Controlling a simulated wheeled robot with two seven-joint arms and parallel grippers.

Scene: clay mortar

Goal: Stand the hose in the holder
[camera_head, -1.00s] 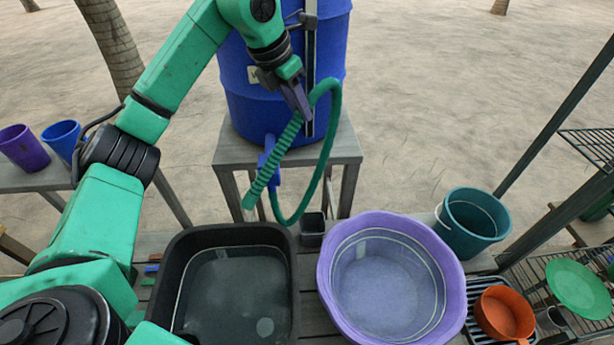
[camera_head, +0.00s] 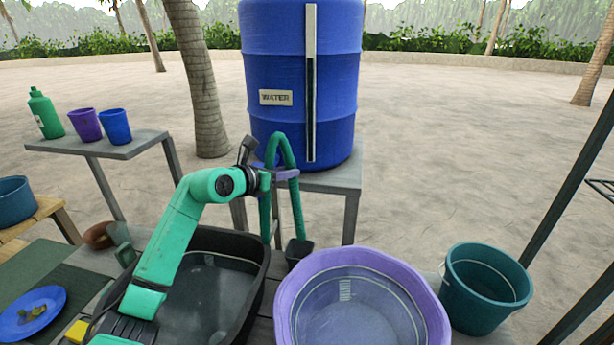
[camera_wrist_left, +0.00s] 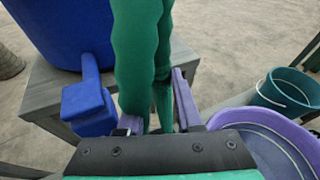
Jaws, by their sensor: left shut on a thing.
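The green hose (camera_head: 297,213) is bent in an upside-down U in front of the blue water barrel. My left gripper (camera_head: 284,175), with purple fingers, is shut on it below the bend. In the left wrist view the ribbed hose (camera_wrist_left: 137,55) stands upright between the fingers (camera_wrist_left: 155,115), with a second strand behind it. The small dark cup that looks like the holder (camera_head: 298,252) stands between the black basin and the purple tub. The hose's right strand reaches down to the cup's mouth; I cannot tell whether its end is inside. My right gripper is out of view.
The blue barrel (camera_head: 300,80) stands on a grey stand (camera_head: 335,180); its blue tap (camera_wrist_left: 90,108) is close left of the hose. The black basin (camera_head: 250,250), purple tub (camera_head: 435,300) and teal bucket (camera_head: 450,295) crowd the front. Cups stand on a side shelf (camera_head: 130,150).

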